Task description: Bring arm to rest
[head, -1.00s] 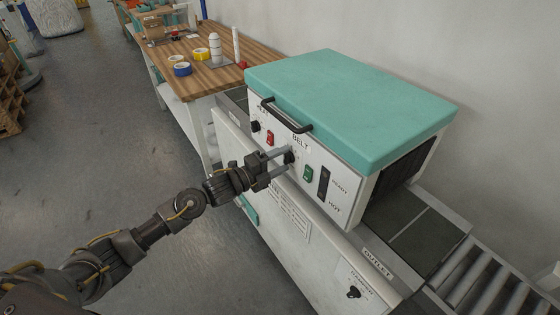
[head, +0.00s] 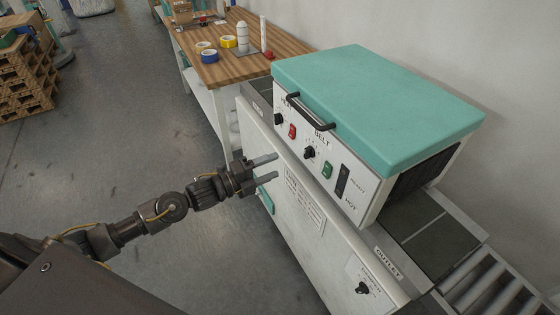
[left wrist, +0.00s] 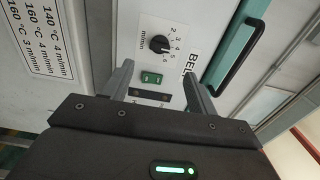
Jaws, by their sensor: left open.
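My left arm comes in from the left in the head view. Its gripper (head: 262,170) is open and empty, in the air in front of the white machine (head: 262,135) with the teal lid (head: 375,95). It is apart from the panel. The black belt knob (head: 309,152) is up and to the right of the fingers. In the left wrist view the knob (left wrist: 159,44) shows beyond and between the open fingers (left wrist: 160,80), with the green switch (left wrist: 151,78) below it. My right gripper is not in view.
A wooden table (head: 225,70) with tape rolls (head: 209,56) stands behind the machine. A roller conveyor (head: 485,290) adjoins its outlet at the lower right. Wooden pallets (head: 25,85) stand at the far left. The grey floor (head: 120,120) between is clear.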

